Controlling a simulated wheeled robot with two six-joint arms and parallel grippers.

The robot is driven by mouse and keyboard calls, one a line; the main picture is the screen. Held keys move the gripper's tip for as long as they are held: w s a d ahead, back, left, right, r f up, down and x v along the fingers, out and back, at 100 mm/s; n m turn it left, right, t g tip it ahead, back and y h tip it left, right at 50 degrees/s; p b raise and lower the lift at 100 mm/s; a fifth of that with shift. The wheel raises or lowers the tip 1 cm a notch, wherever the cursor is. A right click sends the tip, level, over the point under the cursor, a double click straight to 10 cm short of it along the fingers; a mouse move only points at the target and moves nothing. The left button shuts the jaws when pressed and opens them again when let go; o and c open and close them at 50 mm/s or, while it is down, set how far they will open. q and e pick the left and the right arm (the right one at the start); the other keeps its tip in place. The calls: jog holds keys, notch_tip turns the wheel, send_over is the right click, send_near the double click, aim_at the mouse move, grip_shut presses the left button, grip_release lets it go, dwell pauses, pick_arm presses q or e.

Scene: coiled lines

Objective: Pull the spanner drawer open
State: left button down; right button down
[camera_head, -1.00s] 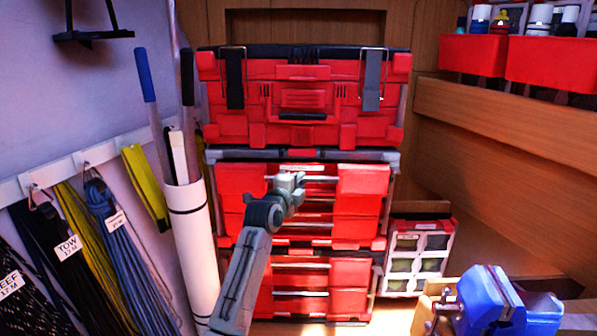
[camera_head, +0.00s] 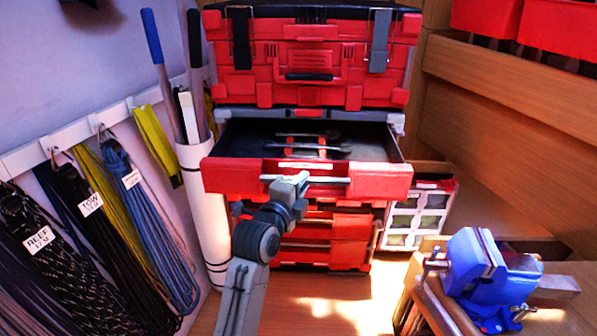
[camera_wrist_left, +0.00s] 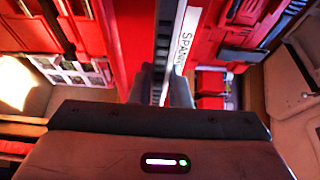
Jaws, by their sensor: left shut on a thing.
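The red spanner drawer (camera_head: 230,177) stands pulled well out of the red tool chest in the head view. Its dark inside shows, with spanners (camera_head: 310,142) lying in it. My left gripper (camera_head: 300,182) is at the silver bar handle (camera_head: 335,180) on the drawer front and is shut on it. In the left wrist view, the gripper fingers (camera_wrist_left: 165,88) reach to the handle beside a white label (camera_wrist_left: 185,40) that reads "SPANN", the rest hidden. My right gripper is not in view.
Closed red drawers (camera_head: 350,226) sit below the open one. A blue vise (camera_head: 485,270) on a wooden block stands at the lower right. Coiled lines (camera_head: 140,220) hang on the left wall beside a white tube (camera_head: 205,205). Floor in front of the chest is clear.

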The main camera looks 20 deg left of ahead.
pick_arm(q)
jog(key=shift+s+d+r, duration=0.15)
jog(key=shift+s, duration=0.25)
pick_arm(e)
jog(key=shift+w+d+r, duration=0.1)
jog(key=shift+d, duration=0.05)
pick_arm(q)
jog(key=c, duration=1.4)
grip_release()
jog(key=shift+s, duration=0.2)
jog(key=shift+o, duration=0.2)
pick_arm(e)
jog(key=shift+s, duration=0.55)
